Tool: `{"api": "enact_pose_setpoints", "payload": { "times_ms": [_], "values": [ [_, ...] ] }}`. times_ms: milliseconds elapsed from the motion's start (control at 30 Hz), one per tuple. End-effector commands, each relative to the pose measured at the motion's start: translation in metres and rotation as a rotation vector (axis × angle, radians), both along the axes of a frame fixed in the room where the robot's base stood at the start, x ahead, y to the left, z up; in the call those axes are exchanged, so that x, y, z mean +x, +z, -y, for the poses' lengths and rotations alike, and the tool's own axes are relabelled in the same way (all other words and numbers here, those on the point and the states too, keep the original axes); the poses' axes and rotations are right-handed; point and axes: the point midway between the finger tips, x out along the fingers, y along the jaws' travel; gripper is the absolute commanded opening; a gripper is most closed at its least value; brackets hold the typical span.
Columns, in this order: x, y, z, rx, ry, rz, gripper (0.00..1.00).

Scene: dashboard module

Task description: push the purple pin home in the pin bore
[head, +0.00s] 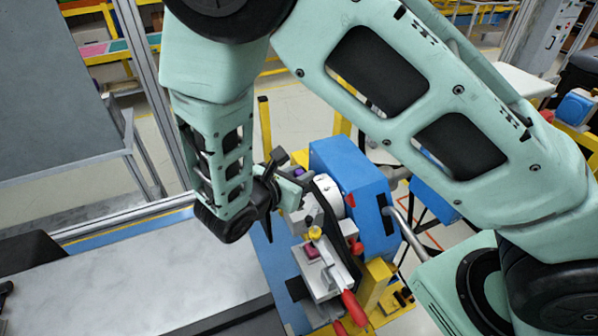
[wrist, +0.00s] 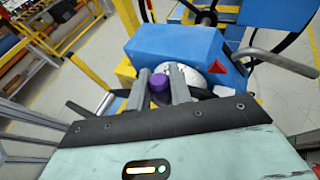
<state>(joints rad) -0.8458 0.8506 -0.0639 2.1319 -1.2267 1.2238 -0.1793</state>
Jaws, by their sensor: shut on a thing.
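The purple pin (wrist: 158,83) sits between the two grey fingers of my gripper (wrist: 160,88) in the wrist view, and the gripper is shut on it. In the head view a small part of the purple pin (head: 298,173) shows beside my gripper (head: 294,186). The pin is in front of a white round face (wrist: 186,73) on a blue housing (wrist: 175,47). The pin bore is not visible; the pin and fingers cover that area. I cannot tell whether the pin is in the bore.
The blue housing (head: 350,170) stands behind and right of my gripper. In front is a metal fixture (head: 325,277) with a yellow knob (head: 315,233), a magenta block (head: 311,251) and a red handle (head: 354,307). A bare grey tabletop (head: 130,280) lies to the left.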

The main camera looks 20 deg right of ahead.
Motion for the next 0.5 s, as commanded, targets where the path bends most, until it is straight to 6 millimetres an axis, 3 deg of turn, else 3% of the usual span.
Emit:
{"api": "enact_pose_setpoints", "payload": {
  "times_ms": [200,500],
  "values": [
    [0.0,-0.024,0.0,-0.001,0.0,0.001,0.0],
    [0.0,-0.033,0.0,-0.001,0.0,0.001,0.0]
  ]
}}
